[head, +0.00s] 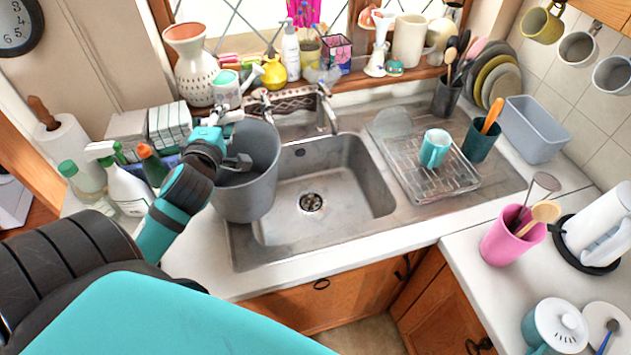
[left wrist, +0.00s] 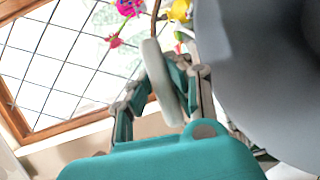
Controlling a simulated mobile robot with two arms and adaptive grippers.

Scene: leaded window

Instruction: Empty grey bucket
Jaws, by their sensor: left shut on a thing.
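The grey bucket (head: 250,195) is roughly upright at the left side of the steel sink (head: 345,180), overlapping its left edge in the head view. I cannot tell whether its base touches anything. Its inner wall shows, but its bottom is hidden. My left gripper (head: 226,118) is at the bucket's left rim. In the left wrist view the gripper (left wrist: 165,85) is shut on the pale grip of the bucket's wire handle (left wrist: 163,75), with the bucket wall (left wrist: 265,70) close at the right. My right gripper is not in view.
The basin's right part is clear around its drain (head: 311,202). A drying rack (head: 450,190) with a teal mug (head: 435,148) stands right of it. Spray bottles (head: 125,185) crowd the left counter. The tap (head: 325,110) rises behind the sink. The windowsill holds several vases and bottles.

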